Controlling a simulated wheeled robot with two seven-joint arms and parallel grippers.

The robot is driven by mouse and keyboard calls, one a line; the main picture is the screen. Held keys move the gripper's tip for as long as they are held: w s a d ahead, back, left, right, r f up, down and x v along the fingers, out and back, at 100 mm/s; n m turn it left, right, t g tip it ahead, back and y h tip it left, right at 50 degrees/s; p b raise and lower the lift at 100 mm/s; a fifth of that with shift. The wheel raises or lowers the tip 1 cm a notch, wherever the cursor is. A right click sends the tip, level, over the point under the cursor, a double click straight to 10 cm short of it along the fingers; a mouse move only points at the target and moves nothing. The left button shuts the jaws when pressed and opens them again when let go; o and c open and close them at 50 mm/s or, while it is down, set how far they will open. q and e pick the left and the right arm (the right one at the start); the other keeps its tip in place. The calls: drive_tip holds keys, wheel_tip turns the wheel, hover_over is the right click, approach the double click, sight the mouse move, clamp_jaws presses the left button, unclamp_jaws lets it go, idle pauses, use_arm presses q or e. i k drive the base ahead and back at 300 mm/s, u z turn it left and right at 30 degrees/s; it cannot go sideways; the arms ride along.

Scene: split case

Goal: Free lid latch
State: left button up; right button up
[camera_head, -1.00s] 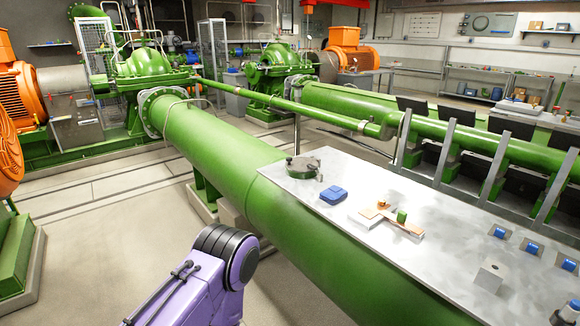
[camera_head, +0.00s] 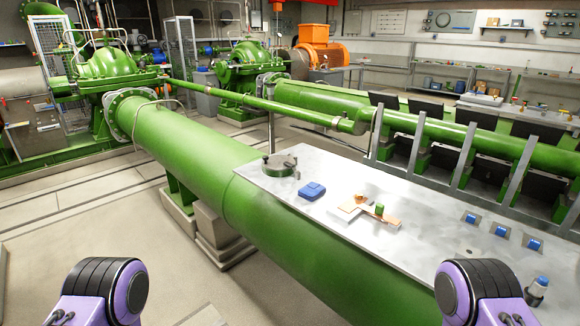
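A dark green round fitting (camera_head: 280,164) with small upright parts sits at the far left end of the pale metal tabletop (camera_head: 345,240); it may be the lid, but I cannot make out a latch. A blue case-like block (camera_head: 312,191) lies to its right, apart from it. Farther right is a flat whitish and copper-coloured piece (camera_head: 352,209) with a small green block (camera_head: 379,209) on it. My purple arm links show at the bottom left and bottom right. Neither gripper is in view.
Several blue-topped pieces (camera_head: 501,230) line the table's right side. A blue-capped cylinder (camera_head: 539,286) stands beside my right arm link. A large green pipe (camera_head: 180,140) runs along the table's left. The tabletop's middle front is bare.

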sight(288, 164)
drive_tip(key=u, duration=1.6)
drive_tip(key=i, duration=1)
drive_tip(key=z, duration=1.6)
